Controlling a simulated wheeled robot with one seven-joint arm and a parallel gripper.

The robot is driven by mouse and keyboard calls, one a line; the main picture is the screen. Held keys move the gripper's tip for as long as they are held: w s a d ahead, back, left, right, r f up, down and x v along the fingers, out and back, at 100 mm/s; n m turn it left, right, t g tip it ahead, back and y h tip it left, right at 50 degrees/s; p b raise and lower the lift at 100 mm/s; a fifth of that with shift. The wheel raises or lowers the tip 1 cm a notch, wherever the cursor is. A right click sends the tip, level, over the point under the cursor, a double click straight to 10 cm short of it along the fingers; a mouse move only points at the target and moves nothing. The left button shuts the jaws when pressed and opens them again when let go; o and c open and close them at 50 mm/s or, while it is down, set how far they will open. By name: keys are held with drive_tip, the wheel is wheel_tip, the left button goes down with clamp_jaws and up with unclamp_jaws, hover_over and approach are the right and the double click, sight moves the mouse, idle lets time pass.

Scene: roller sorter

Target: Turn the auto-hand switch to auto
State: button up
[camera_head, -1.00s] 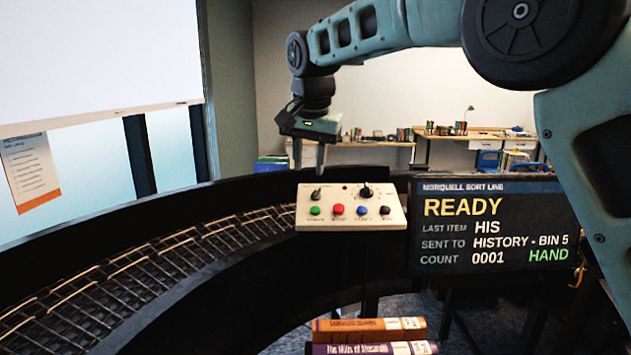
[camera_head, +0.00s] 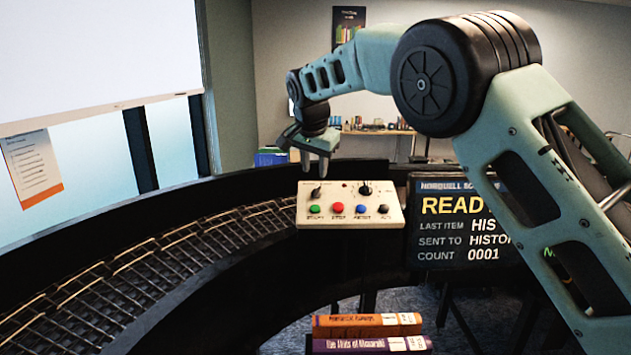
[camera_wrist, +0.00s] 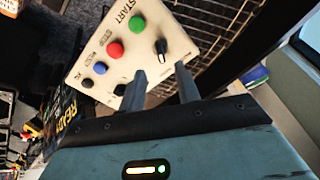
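The cream control panel (camera_head: 349,218) has a black switch (camera_head: 317,193) at its upper left, above the green START button, and a black knob (camera_head: 365,188) at its upper right. I cannot read which is labelled auto-hand. My gripper (camera_head: 315,170) points down above the panel's upper-left part, with its fingers apart and empty. In the wrist view, the upper-left switch (camera_wrist: 161,47) shows just beyond the gap between my fingertips (camera_wrist: 160,68), apart from them. One finger is close beside the other knob there.
The panel has green, red, blue and black buttons in a row. The display (camera_head: 440,235) reads READY, partly covered by my arm. A curved roller track (camera_head: 150,255) runs to the left. Two books (camera_head: 368,326) lie at the front.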

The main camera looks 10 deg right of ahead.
sight(316, 189)
drive_tip(key=p+x, duration=0.2)
drive_tip(key=x, duration=0.5)
drive_tip(key=shift+w+f, duration=0.1)
drive_tip(key=shift+f, duration=0.05)
clamp_jaws()
drive_tip(key=shift+d+n, duration=0.1)
drive_tip(key=shift+n, duration=0.2)
drive_tip(key=n+b, duration=0.1)
drive_tip(key=n, duration=0.4)
drive_tip(key=shift+n, duration=0.3)
drive_tip(key=n+y, duration=0.1)
drive_tip(key=n, duration=0.4)
drive_tip(key=shift+n, duration=0.4)
drive_tip(key=shift+d, duration=0.1)
